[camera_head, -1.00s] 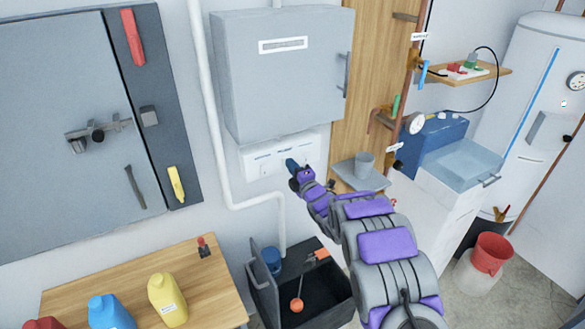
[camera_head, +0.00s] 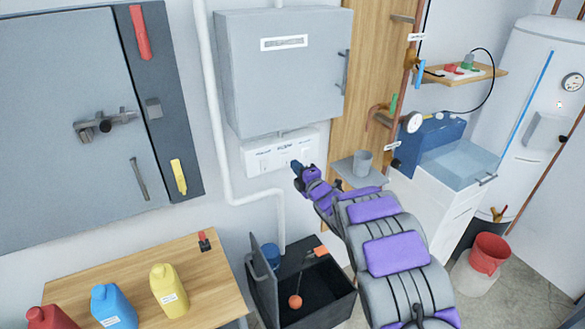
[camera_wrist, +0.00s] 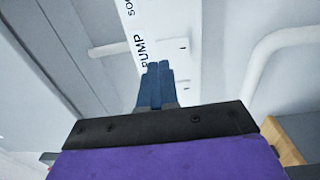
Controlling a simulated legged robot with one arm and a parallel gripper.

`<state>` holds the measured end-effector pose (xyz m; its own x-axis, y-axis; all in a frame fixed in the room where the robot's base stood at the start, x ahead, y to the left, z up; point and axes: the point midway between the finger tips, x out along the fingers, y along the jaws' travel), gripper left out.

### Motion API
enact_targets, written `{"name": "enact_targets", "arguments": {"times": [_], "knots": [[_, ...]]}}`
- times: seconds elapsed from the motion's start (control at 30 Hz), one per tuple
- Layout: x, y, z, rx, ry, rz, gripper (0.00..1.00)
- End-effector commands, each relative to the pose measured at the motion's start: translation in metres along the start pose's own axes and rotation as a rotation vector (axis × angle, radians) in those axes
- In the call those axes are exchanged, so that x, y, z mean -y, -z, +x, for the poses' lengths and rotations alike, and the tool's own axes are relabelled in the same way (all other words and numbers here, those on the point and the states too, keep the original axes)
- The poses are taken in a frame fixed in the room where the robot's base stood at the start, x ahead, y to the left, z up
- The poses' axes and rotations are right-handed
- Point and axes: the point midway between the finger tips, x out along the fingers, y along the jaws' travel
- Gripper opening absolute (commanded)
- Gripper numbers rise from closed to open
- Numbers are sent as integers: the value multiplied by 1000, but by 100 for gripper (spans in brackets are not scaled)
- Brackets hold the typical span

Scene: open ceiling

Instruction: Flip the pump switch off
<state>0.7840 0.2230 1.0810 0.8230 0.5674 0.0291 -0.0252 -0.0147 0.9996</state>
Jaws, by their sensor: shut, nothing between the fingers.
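The white switch panel (camera_head: 262,156) is on the wall below a grey cabinet, with a row of small labels along its top. In the wrist view the panel (camera_wrist: 172,22) shows the label PUMP (camera_wrist: 146,53) just beyond my fingertips, and part of another label. My gripper (camera_head: 296,165) is shut and empty, with its blue fingers at the panel's lower right part. In the wrist view my gripper (camera_wrist: 157,66) points at the panel near the PUMP label. The pump switch itself is hidden or too small to make out, and I cannot tell whether the fingers touch the panel.
The grey cabinet (camera_head: 287,85) hangs right above the panel. A white pipe (camera_head: 214,125) runs down at left and bends below it. A small shelf with a grey cup (camera_head: 362,163) is at right. A black open box (camera_head: 315,300) stands below.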

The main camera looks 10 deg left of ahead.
Motion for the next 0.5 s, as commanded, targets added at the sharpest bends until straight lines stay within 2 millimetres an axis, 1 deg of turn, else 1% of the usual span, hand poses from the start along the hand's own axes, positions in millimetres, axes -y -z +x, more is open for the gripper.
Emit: {"name": "enact_targets", "arguments": {"times": [0.03, 0.07, 0.17, 0.33, 0.5], "knots": [[-4, -3, -7, 4, 0, 1, 0], [-4, -3, -10, 4, 0, 0, 0], [-4, 0, -21, 3, 6, -3, 0], [-8, 5, -46, 3, 7, -6, 0], [-12, 3, -69, 2, 4, -6, 0]]}}
